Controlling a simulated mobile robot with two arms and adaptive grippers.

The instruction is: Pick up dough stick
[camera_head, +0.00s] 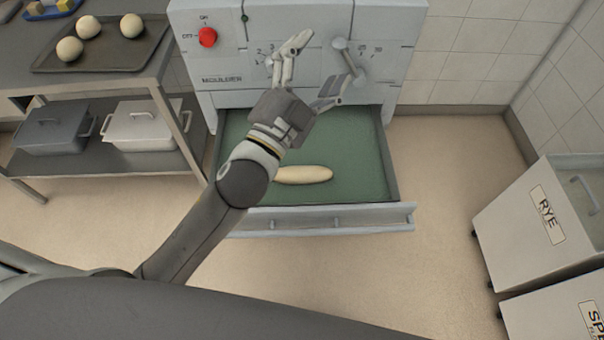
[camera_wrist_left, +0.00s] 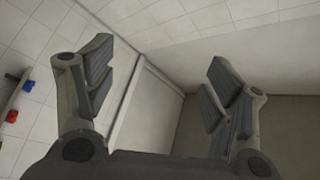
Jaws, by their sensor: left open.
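The dough stick (camera_head: 304,174) is a pale, long roll lying in the green-lined open drawer (camera_head: 355,180) of the moulder (camera_head: 222,62) in the head view. Its left end is hidden behind my left arm. My left gripper (camera_head: 316,66) is open and empty, in front of the moulder's control panel. It appears above the drawer and beyond the dough stick, apart from it. In the left wrist view the open fingers (camera_wrist_left: 160,85) have nothing between them, and the dough stick does not show. My right gripper is not in view.
A dark tray (camera_head: 118,55) with several dough balls rests on a table at the left. Lidded boxes (camera_head: 143,125) stand on its lower shelf. A bin marked RYE (camera_head: 520,225) stands at the right. The floor between drawer and bin is clear.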

